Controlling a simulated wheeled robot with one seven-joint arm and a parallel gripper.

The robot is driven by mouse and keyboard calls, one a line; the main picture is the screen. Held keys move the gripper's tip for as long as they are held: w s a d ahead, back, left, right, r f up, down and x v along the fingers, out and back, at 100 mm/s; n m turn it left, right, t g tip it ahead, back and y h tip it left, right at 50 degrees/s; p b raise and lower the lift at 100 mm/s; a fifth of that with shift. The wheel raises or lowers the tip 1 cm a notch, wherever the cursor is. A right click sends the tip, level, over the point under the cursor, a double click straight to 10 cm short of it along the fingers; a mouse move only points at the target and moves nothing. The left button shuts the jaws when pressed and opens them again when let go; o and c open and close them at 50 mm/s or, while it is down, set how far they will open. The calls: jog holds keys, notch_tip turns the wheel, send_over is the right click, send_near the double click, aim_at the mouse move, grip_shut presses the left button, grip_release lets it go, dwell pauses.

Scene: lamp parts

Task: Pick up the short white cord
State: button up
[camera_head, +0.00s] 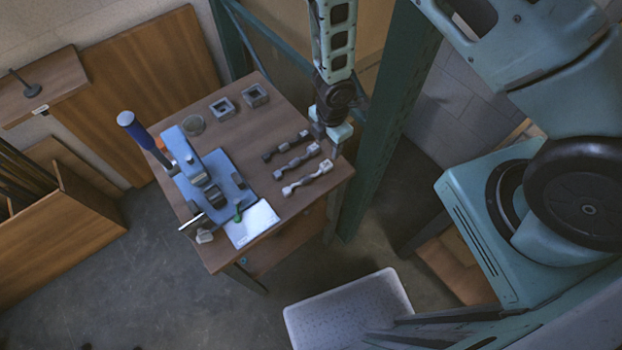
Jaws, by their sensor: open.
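The short white cord (307,178) lies on the wooden table (242,120) near its right front edge, as the nearest of three similar wavy pieces with blocky ends. A grey one (296,161) and a dark one (285,146) lie behind it, roughly parallel. My gripper (328,137) points down at the table's right side, up and to the right of the white cord in the picture. It is open, with nothing seen between its fingers. The fingertips are small here, and their height over the table is hard to tell.
A blue press (201,165) with a blue-handled lever (135,127) stands on the table's left, beside a white sheet (251,223). Two small square metal parts (222,108) (255,95) sit at the back. A green post (385,125) rises close to the table's right side.

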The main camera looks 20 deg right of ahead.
aim_at(325, 165)
jog(key=shift+a+f+b, duration=0.15)
jog(key=shift+f+b, duration=3.9)
jog(key=shift+f, duration=0.75)
jog(key=shift+r, duration=0.1)
grip_shut()
jog(key=shift+r, duration=0.1)
